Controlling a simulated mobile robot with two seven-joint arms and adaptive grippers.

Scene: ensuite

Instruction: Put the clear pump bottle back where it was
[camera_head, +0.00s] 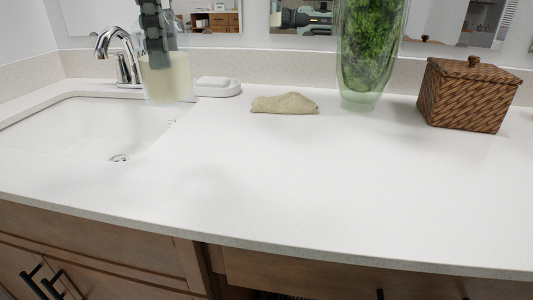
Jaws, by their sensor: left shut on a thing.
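The clear pump bottle (166,80) with pale yellow contents is in the upper left of the head view. My left gripper (157,45) comes down from the top edge and is shut on the upper part of the bottle. The gripper hides the bottle's pump top. The bottle is upright, in front of the space between the faucet and the soap dish, near the sink's back right corner. I cannot tell whether its base touches the counter. My right gripper is not in view.
A chrome faucet (122,52) stands left of the bottle, behind the sink (75,130). A white soap dish (218,88), a beige cloth (285,104), a green glass vase (367,75) and a woven box (466,96) line the back. The counter's front middle (290,180) is clear.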

